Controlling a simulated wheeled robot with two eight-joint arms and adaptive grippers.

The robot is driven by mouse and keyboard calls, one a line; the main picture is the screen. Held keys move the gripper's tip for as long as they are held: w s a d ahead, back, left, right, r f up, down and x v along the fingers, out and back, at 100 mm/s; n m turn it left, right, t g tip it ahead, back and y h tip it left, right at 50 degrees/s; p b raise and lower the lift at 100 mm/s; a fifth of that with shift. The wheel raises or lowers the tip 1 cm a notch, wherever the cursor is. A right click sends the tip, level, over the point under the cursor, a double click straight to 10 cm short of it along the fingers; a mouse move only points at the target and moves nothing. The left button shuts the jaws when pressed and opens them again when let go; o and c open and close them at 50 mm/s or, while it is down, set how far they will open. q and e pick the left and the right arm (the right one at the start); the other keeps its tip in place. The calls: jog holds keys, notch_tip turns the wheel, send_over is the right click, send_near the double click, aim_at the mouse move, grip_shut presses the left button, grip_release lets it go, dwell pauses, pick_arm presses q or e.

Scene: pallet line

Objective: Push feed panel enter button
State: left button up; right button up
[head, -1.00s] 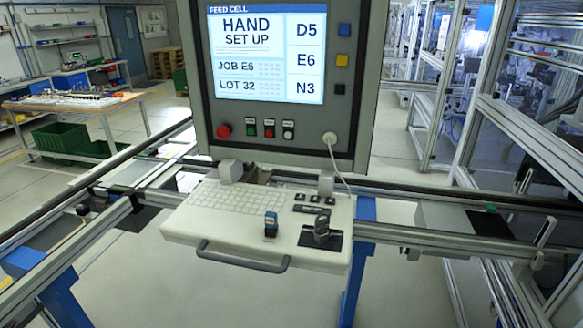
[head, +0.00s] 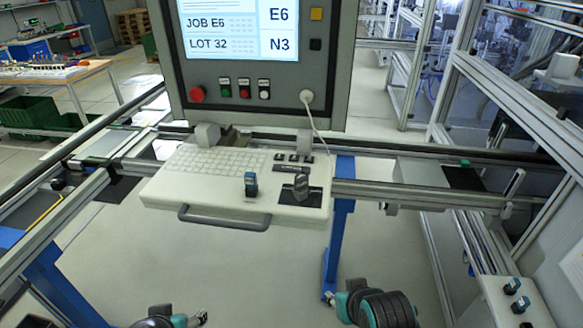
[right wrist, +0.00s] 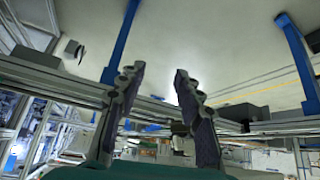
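The feed panel (head: 258,100) stands ahead on the frame. Its lit screen (head: 240,28) reads JOB E6 and LOT 32, with E6 and N3 at its right. Below it are a red mushroom button (head: 197,94) and a row of small green, red (head: 244,92) and pale buttons. A keyboard shelf (head: 165,196) juts out below, with small dark keys (head: 293,157) at its right. No enter label is readable. My right gripper (right wrist: 160,72) is open and empty in the right wrist view, its fingers apart. My left gripper (head: 200,318) is low at the bottom edge, below the shelf; its opening is unclear.
A small blue-topped item (head: 251,185) and a dark knob-like item (head: 301,188) stand on the shelf. A grey handle (head: 222,220) runs along its front. Metal rails cross on both sides. A control box (head: 515,300) is at lower right. Floor before the shelf is open.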

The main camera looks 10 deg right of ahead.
grip_shut()
dwell(1.0)
